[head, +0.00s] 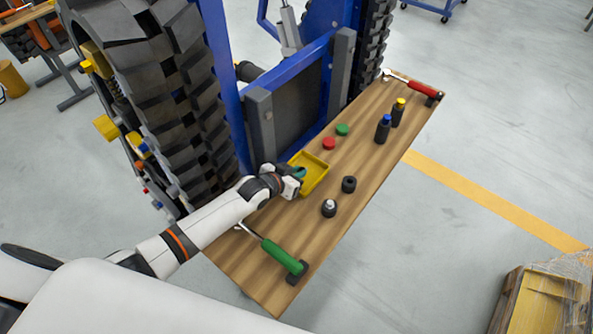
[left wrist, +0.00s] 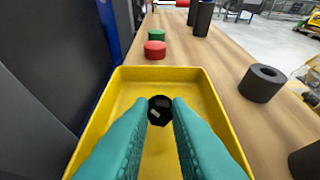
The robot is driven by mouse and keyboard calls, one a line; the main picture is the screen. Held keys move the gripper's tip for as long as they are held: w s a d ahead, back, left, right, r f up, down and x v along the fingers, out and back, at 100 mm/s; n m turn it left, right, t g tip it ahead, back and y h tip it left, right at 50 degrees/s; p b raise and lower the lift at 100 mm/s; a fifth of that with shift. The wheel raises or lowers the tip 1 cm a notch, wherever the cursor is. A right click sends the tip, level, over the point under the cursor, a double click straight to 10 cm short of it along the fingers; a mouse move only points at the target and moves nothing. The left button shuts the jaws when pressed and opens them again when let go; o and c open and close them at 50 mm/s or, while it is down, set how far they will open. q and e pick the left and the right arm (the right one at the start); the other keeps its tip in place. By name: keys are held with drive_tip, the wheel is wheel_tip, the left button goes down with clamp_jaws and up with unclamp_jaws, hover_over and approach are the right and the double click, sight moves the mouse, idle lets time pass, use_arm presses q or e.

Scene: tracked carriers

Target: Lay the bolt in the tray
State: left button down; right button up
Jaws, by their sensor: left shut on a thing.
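The yellow tray (head: 321,172) lies on the wooden bench beside the blue frame, and its rim also shows in the left wrist view (left wrist: 213,98). My left gripper (head: 297,172) is over the near-left part of the tray. In the left wrist view its teal fingers (left wrist: 160,118) are shut on the dark bolt (left wrist: 159,106), whose black head shows between the fingertips, inside the tray's outline. I cannot tell if the bolt touches the tray floor. The bolt is hidden in the head view. My right gripper is not in view.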

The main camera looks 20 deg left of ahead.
use_arm(q)
drive_tip(key=shift+f, duration=0.35)
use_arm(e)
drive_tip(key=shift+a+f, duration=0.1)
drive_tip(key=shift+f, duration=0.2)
use_arm(q)
drive_tip(key=c, duration=1.3)
unclamp_jaws()
drive_tip(key=v, duration=1.2)
drive_tip(key=shift+s, duration=0.15)
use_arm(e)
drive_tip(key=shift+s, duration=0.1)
